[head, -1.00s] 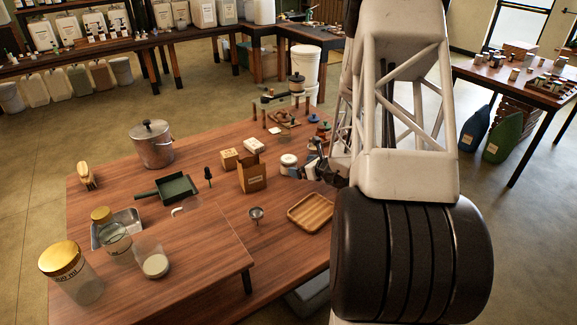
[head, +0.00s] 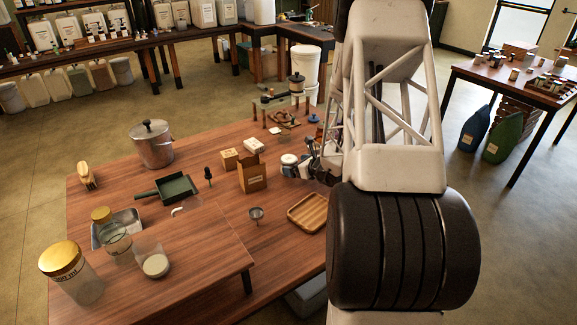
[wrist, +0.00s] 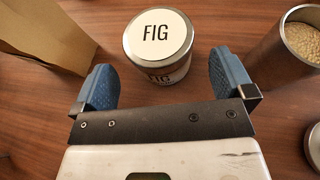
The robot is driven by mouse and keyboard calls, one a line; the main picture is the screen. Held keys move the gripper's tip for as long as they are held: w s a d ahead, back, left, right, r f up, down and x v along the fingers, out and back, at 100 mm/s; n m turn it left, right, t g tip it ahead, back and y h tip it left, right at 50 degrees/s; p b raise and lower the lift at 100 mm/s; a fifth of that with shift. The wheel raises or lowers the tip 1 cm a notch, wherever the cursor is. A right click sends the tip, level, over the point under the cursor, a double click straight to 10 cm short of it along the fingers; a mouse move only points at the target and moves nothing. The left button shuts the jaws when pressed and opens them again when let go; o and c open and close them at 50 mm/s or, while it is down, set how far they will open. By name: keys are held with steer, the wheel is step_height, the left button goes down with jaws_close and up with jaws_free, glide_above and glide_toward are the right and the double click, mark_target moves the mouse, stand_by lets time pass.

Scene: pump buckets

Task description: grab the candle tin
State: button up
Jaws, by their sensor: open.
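The candle tin (wrist: 158,38) is a short round tin with a white lid reading FIG. It stands upright on the wooden table and shows small in the head view (head: 289,160). My gripper (wrist: 167,77) is open, with one blue fingertip on each side of the tin's near part. Gaps show between both fingers and the tin, and most of the lid lies beyond the fingertips. In the head view my gripper (head: 314,163) is just right of the tin, partly hidden by my arm.
A brown paper bag (wrist: 45,35) stands left of my gripper. A metal cup of pale grains (wrist: 297,45) stands close on the right, with another metal object (wrist: 313,145) nearer. A wooden tray (head: 308,212) lies in front on the table.

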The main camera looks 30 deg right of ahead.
mark_target(289, 159)
steer(key=shift+x, duration=2.15)
steer(key=shift+c, duration=0.5)
steer(key=c, duration=0.9)
steer(key=shift+r, duration=0.25)
steer(key=shift+c, duration=0.2)
steer(key=shift+r, duration=0.7)
step_height(289, 159, up, 2)
steer(key=shift+w, duration=0.1)
steer(key=s+a, duration=0.2)
steer(key=s, duration=0.2)
steer(key=s+a, duration=0.2)
steer(key=s, duration=0.3)
steer(key=s+a+r, duration=0.1)
steer(key=s+a, duration=0.1)
steer(key=s, duration=0.3)
steer(key=shift+s+a+r, duration=0.1)
steer(key=shift+s+a, duration=0.15)
steer(key=shift+a, duration=0.15)
